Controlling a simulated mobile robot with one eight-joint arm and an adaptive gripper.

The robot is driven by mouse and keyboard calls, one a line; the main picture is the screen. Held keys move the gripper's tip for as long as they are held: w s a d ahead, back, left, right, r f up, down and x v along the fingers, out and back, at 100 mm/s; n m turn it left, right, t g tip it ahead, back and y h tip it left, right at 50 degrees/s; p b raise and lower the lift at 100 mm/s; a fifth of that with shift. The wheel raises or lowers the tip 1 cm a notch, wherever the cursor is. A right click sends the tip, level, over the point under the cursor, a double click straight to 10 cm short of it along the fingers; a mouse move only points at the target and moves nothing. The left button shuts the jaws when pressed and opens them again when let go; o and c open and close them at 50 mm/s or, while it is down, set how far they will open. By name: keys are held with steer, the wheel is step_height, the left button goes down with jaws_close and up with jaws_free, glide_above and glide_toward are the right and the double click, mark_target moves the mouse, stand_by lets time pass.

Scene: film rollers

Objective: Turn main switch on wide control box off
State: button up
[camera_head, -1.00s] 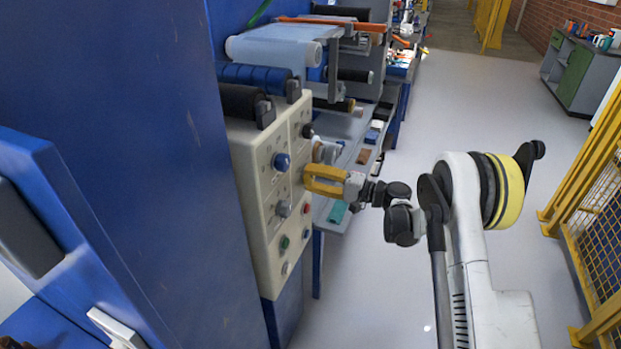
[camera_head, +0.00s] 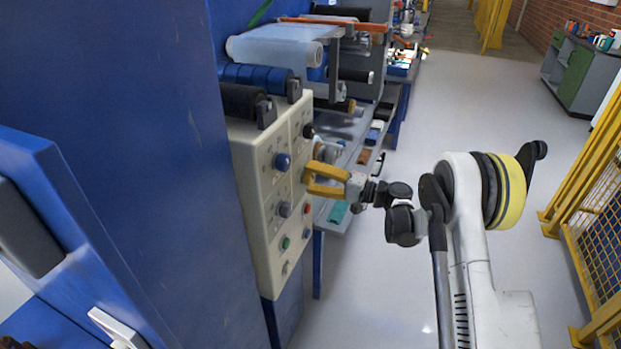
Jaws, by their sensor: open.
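The wide control box (camera_head: 262,216) is a cream panel on the side of the blue machine. It carries a blue knob (camera_head: 283,161), a black knob (camera_head: 308,131), a grey knob (camera_head: 284,209), a red button (camera_head: 307,208) and a green button (camera_head: 285,243). I cannot tell which of these is the main switch. My gripper (camera_head: 309,179), with yellow fingers, is open and points left at the right part of the panel. Its fingertips are at or very near the panel face, between the black knob and the red button. What lies right behind the fingers is hidden.
Film rollers (camera_head: 275,50) and shelves with small items stand behind the box. Grey floor (camera_head: 370,290) is open to the right of the box. A yellow mesh fence (camera_head: 596,235) stands at the far right, and a green-grey cabinet (camera_head: 575,75) at the back right.

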steer(key=v, duration=1.1)
steer(key=shift+d, duration=0.4)
steer(key=shift+s+r, duration=0.1)
steer(key=s+r+h, duration=0.9)
steer(key=s+r, duration=0.1)
steer(key=s, duration=0.3)
steer(key=s+d+n+h, duration=0.1)
steer(key=s+d+h, duration=0.3)
steer(key=s, duration=0.7)
steer(key=s+d+f+n+t+h, duration=0.1)
steer(key=s+d+h, duration=0.3)
steer(key=s, duration=0.6)
steer(key=shift+s+d, duration=0.4)
steer(key=shift+d, duration=0.85)
